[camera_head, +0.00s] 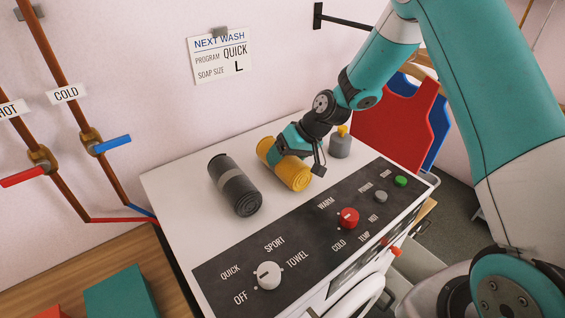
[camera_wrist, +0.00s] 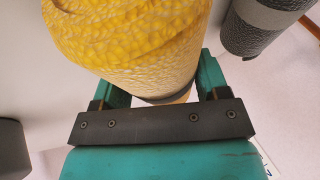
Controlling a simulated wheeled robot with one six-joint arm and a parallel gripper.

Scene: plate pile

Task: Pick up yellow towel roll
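The yellow towel roll (camera_head: 292,172) lies on its side on the white washer top, right of a grey roll. My gripper (camera_head: 285,150) is down at the roll from above and covers part of its middle. In the wrist view the yellow roll (camera_wrist: 135,40) fills the upper middle. The fingers of my gripper (camera_wrist: 160,85) stand on either side of it. The roll hides their tips, so I cannot tell whether they press on it. The roll shows no clear lift off the surface.
The grey roll (camera_head: 235,185) lies close on the left; it also shows in the wrist view (camera_wrist: 258,28). A grey bottle with a yellow top (camera_head: 340,145) stands to the right. The control panel (camera_head: 300,240) with its knobs runs along the washer's front. Red and blue boards (camera_head: 395,115) stand behind right.

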